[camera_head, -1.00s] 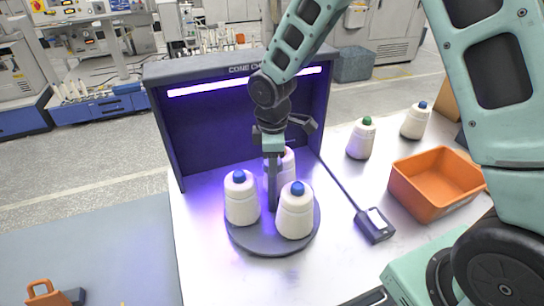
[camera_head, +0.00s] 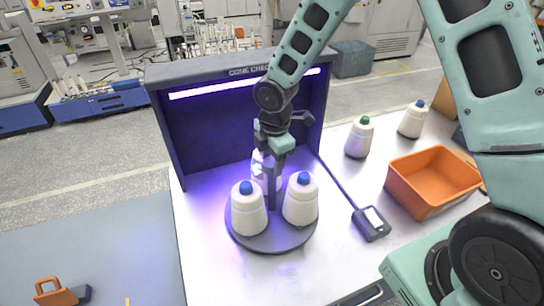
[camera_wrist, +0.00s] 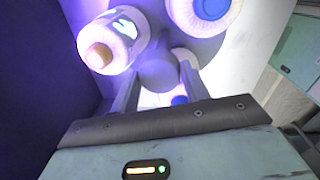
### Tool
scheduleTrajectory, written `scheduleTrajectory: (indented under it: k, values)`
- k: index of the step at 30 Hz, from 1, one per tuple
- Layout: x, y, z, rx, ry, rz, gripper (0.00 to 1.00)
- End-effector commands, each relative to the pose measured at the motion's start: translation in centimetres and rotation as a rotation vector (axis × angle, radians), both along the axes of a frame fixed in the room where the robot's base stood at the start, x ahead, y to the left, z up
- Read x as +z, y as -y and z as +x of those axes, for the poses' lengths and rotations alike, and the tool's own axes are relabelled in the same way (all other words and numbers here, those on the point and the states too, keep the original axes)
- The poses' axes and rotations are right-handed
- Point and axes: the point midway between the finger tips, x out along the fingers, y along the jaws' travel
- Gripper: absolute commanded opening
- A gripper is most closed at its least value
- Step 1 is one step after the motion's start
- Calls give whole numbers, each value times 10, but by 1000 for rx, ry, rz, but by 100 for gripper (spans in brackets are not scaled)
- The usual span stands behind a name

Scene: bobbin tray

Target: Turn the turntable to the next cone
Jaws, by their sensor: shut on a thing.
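The round dark turntable (camera_head: 270,243) stands on the table before the checking booth and carries three white cones. A left front cone (camera_head: 249,215) and a right front cone (camera_head: 300,205) have blue tips. A back cone (camera_head: 258,172) is partly hidden behind my gripper (camera_head: 270,196). In the wrist view this cone (camera_wrist: 122,38) has a tan tip and a glowing pale mark on its side. My gripper points down at the turntable's middle. Its fingers (camera_wrist: 158,84) are shut on the grey centre post (camera_wrist: 157,70), between the cones.
The dark booth (camera_head: 215,130) with a violet lamp stands behind the turntable. To the right are a green-tipped cone (camera_head: 358,138), a blue-tipped cone (camera_head: 413,120), an orange bin (camera_head: 425,200) and a small corded device (camera_head: 371,224). The table's front left is clear.

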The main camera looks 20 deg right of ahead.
Motion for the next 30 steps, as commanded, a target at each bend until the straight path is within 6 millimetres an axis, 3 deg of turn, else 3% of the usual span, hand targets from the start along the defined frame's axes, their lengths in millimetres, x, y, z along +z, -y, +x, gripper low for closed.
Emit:
scheduleTrajectory:
  k: [12, 30]
  values:
    - [3, -1, 2, 115, 7, 4, 5]
    - [2, -1, 3, 138, 9, 3, 5]
